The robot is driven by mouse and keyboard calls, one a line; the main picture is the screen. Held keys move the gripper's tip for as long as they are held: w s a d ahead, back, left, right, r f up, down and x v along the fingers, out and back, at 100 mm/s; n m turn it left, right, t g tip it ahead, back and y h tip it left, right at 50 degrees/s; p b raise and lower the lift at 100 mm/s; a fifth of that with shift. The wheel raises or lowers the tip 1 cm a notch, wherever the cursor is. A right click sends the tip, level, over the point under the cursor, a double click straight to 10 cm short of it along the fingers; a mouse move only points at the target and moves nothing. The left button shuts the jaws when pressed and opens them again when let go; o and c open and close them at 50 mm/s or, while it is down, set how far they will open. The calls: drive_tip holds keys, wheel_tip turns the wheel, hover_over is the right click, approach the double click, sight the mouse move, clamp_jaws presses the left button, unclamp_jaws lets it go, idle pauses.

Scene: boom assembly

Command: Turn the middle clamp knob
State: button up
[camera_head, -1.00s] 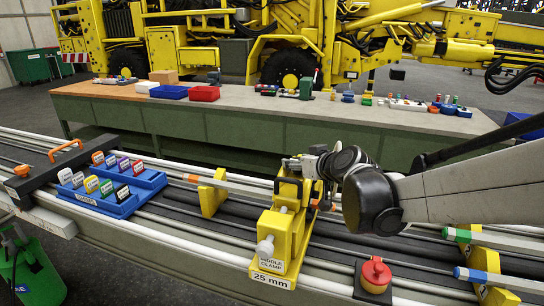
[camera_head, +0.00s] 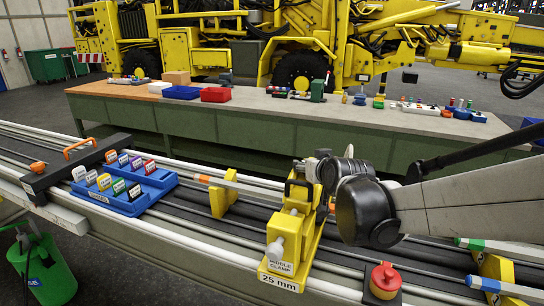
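The middle clamp (camera_head: 301,222) is a yellow block on the rails right of centre, with a "MIDDLE CLAMP" label and a "25 mm" plate on its front. Its pale knob (camera_head: 276,250) sticks out at the front, above the label. My gripper (camera_head: 300,182) is at the far upper end of the clamp, behind the knob in the picture. It is small and dark against the yellow parts, and my wrist partly hides it. I cannot make out its fingers or whether they touch anything. The knob appears clear of it.
A red button on a dark base (camera_head: 384,281) stands right of the clamp. A blue tray (camera_head: 123,196) with several labelled tags sits on the left, beside a black bar with orange handles (camera_head: 75,167). Yellow supports (camera_head: 222,197) hold long rods. A workbench (camera_head: 234,126) stands behind.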

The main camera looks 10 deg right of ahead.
drive_tip(key=shift+f, duration=0.1)
drive_tip(key=o, duration=1.2)
drive_tip(key=shift+s, duration=0.1)
drive_tip(key=shift+v, duration=6)
drive_tip(key=shift+a, duration=0.1)
